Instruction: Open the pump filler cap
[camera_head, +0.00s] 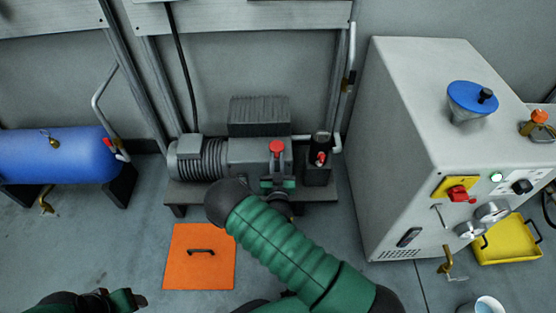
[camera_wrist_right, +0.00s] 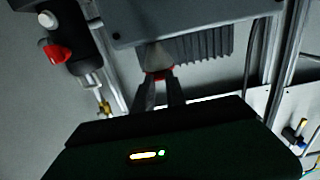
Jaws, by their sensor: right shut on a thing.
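The grey pump (camera_head: 240,152) with its ribbed motor stands on a low base by the wall. In the right wrist view the two fingers (camera_wrist_right: 159,80) close on a red piece (camera_wrist_right: 157,71), mostly hidden between the tips. Whether the cap has turned cannot be seen. My left gripper (camera_head: 122,299) is low at the lower left, apart from the pump; its jaw opening is unclear.
A dark cylinder with a red valve (camera_head: 320,158) stands close right of the cap. A grey cabinet (camera_head: 395,140) with knobs is further right. A blue tank (camera_head: 60,156) lies at left.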

